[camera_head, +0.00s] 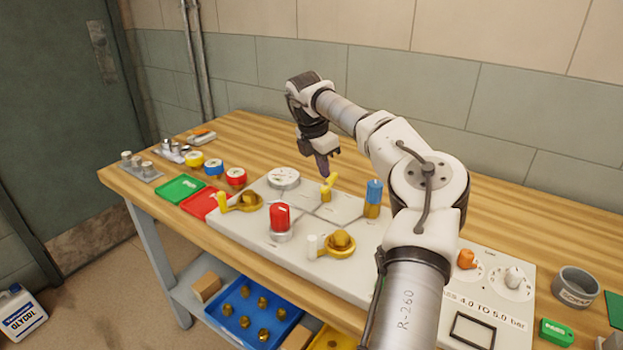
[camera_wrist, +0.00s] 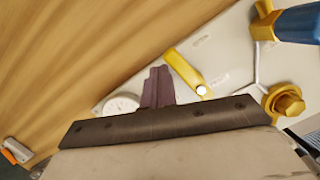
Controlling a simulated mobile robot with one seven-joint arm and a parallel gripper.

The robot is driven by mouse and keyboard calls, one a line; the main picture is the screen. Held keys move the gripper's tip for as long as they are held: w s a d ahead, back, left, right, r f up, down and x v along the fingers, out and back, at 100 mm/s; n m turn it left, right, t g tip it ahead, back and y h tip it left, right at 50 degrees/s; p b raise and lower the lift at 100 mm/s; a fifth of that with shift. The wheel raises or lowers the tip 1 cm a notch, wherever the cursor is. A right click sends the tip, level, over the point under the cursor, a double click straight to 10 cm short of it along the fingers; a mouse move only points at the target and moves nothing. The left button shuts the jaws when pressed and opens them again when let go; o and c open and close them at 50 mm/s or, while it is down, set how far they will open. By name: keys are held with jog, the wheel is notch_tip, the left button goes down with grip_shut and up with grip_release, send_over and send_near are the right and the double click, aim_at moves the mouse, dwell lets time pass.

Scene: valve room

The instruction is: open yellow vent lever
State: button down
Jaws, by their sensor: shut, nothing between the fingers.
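The yellow lever (camera_head: 328,188) stands on the pale valve panel (camera_head: 356,265), behind the red knob and right of the round gauge. In the wrist view the lever (camera_wrist: 184,68) is a flat yellow bar lying diagonally, with a white round spot at its lower right end. My gripper (camera_head: 323,172) points down just above and behind the lever in the head view. Its dark purplish fingers (camera_wrist: 158,86) are together with nothing between them. In the wrist view they appear just left of the lever; whether they touch it I cannot tell.
On the panel, a white gauge (camera_head: 284,178), red knob (camera_head: 280,217), blue-topped valve (camera_head: 374,195) and brass valve (camera_head: 338,241) stand close around. Another yellow-handled valve (camera_head: 242,201) is at left. Bare wood (camera_head: 250,140) lies behind the panel.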

jog(key=shift+w+d, duration=0.1)
jog(key=shift+d, duration=0.25)
dwell(0.3)
jog(key=shift+p, duration=0.3)
